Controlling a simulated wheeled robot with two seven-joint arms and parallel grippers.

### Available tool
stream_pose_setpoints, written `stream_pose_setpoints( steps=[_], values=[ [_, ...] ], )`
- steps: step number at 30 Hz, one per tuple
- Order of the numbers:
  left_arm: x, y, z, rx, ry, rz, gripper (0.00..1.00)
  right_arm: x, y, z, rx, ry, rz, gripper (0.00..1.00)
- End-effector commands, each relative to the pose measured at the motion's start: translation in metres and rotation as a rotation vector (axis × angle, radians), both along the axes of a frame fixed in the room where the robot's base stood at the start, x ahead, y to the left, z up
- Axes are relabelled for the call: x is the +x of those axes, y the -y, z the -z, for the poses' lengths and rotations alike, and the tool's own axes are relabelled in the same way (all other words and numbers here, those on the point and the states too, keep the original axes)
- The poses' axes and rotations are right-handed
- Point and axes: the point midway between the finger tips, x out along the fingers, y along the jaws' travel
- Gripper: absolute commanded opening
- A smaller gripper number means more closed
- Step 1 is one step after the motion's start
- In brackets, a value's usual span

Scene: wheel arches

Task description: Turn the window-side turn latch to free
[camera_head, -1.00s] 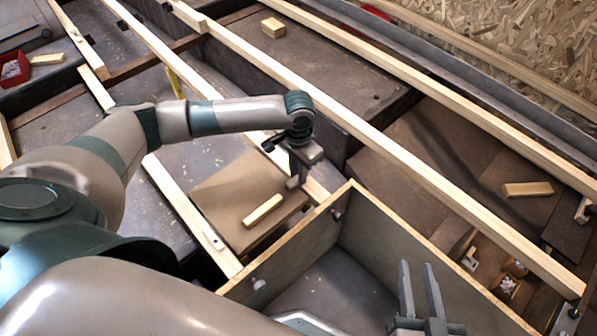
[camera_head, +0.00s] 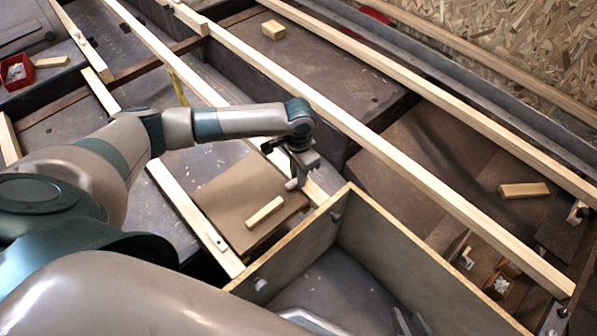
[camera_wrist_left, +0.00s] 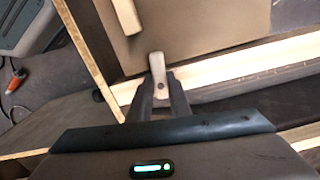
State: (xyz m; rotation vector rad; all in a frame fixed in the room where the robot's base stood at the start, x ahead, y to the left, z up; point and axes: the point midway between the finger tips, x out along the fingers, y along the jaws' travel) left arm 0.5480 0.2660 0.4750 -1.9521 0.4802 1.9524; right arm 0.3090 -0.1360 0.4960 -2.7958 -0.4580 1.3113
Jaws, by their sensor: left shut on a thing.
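A pale turn latch (camera_wrist_left: 158,66) on a wooden rail sits between the fingers of my left gripper (camera_wrist_left: 160,92) in the left wrist view. The latch points up the picture, across the rail towards the brown panel (camera_wrist_left: 200,25). In the head view my left gripper (camera_head: 297,178) is shut on this latch (camera_head: 291,184), mostly hidden by the fingers, at the panel's edge. My right gripper (camera_head: 408,322) shows only its fingertips at the bottom edge of the head view, apart and empty.
A wooden block (camera_head: 264,212) lies on the panel. An open-topped box (camera_head: 390,262) stands close to my left gripper. Long rails (camera_head: 400,165) cross the scene. A small tray (camera_head: 500,285) holds small parts.

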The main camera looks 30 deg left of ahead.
Motion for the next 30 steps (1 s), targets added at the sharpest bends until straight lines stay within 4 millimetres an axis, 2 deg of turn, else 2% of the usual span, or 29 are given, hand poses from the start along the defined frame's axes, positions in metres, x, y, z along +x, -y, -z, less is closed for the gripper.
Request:
stream_pose_setpoints(
  steps=[11, 28, 30],
  values=[
    [0.000, -0.001, -0.003, 0.001, -0.002, 0.110, 0.00, -0.015, 0.028, 0.004, -0.098, -0.145, 0.013, 0.31],
    [0.002, -0.003, -0.003, 0.000, -0.002, 0.399, 0.00, -0.052, 0.081, 0.003, -0.251, -0.416, 0.058, 0.31],
    [0.002, -0.003, -0.003, 0.000, -0.002, 0.435, 0.00, -0.049, 0.080, 0.016, -0.251, -0.422, 0.055, 0.31]
  ],
)
